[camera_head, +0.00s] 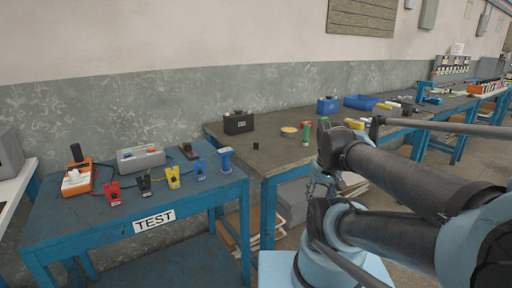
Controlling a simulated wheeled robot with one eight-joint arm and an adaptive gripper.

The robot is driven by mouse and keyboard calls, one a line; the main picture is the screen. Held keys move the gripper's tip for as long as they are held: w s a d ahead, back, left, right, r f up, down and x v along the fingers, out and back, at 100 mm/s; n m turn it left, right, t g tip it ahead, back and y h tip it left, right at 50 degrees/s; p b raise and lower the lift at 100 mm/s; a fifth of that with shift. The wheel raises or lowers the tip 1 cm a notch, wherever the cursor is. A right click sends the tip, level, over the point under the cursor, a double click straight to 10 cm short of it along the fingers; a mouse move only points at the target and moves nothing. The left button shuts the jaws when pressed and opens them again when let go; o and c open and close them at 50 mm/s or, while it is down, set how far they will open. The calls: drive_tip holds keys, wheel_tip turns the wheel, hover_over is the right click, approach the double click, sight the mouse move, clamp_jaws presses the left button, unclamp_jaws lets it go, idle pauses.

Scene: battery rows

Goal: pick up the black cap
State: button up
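A small black piece (256,146), which looks like the black cap, sits alone on the brown-topped workbench (225,138), near its front left part. It is small in the picture and its exact shape is hard to tell. My arm comes in from the right side, with its links over the right part of the bench. A dark, thin part that may be my gripper (320,182) shows beside the arm joints, to the right of and below the black piece and apart from it. Its fingers are too small and partly hidden to judge.
A blue TEST table (100,226) stands at the left with colored clips, an orange device (78,182) and a grey box (140,158). On the bench are a black box (238,123), a yellow-topped round dish (289,131) and batteries (307,132). Bench around the black piece is clear.

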drive_tip(key=w+a+r+n, duration=0.3)
drive_tip(key=w+r+n, duration=0.3)
drive_tip(key=w+r, duration=0.3)
wheel_tip(320, 180, up, 15)
drive_tip(key=n+g, duration=0.2)
drive_tip(key=n, duration=1.3)
hover_over(256, 142)
wheel_tip(256, 142, down, 11)
drive_tip(key=shift+d, duration=0.1)
drive_tip(key=f, duration=0.3)
drive_tip(key=shift+w+f, duration=0.2)
drive_tip(key=shift+f, duration=0.9)
